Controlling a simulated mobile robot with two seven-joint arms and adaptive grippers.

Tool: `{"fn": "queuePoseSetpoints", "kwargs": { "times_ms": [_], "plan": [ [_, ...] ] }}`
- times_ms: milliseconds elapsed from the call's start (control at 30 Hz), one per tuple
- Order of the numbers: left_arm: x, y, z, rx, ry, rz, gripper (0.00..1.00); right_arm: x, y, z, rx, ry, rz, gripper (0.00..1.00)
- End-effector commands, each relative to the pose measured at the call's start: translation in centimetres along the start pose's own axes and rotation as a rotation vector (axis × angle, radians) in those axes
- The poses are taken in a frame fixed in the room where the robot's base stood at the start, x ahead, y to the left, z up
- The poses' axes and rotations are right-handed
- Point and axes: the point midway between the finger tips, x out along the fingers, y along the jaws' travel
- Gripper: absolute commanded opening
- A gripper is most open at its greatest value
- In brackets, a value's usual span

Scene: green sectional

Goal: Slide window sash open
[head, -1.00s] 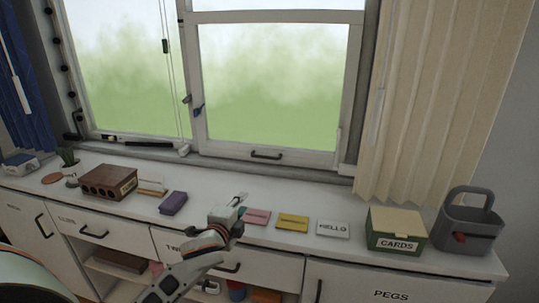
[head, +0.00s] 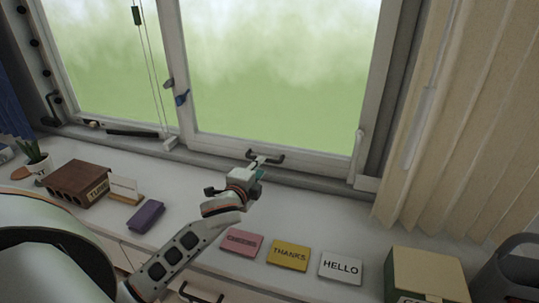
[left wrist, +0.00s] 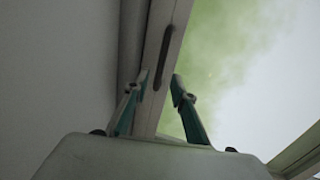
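The window sash (head: 318,163) is the white-framed right pane above the counter, with green blur behind its glass. A dark bar handle (head: 281,157) sits on its bottom rail; it also shows in the left wrist view (left wrist: 165,55). My left gripper (head: 260,163) is just in front of the handle and overlaps its left part in the head view. In the left wrist view its two teal-sided fingers (left wrist: 160,92) are apart and empty. The handle lies ahead of them, not visibly between them; contact cannot be told. My right gripper is in neither view.
On the counter (head: 310,215) stand a brown organiser (head: 78,183), a purple block (head: 146,216), and pink, yellow and white cards (head: 341,267). A green box (head: 428,275) and a grey caddy (head: 510,265) are at right. A cream curtain (head: 450,140) hangs right of the window.

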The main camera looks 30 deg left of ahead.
Motion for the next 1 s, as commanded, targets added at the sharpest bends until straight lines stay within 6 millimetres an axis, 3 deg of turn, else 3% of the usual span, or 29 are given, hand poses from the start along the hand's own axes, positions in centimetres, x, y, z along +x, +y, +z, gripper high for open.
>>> {"fn": "queuePoseSetpoints", "kwargs": {
  "times_ms": [500, 900, 1000],
  "plan": [
    [6.7, -0.1, 0.0, 0.000, -0.002, 0.000, 0.25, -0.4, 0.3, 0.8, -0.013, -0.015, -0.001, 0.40],
    [7.4, 0.0, 0.0, 0.000, 0.000, 0.000, 0.25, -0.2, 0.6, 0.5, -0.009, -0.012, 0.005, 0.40],
    [7.4, 0.0, 0.0, 0.000, 0.000, 0.000, 0.00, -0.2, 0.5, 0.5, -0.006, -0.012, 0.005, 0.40]
  ]
}}
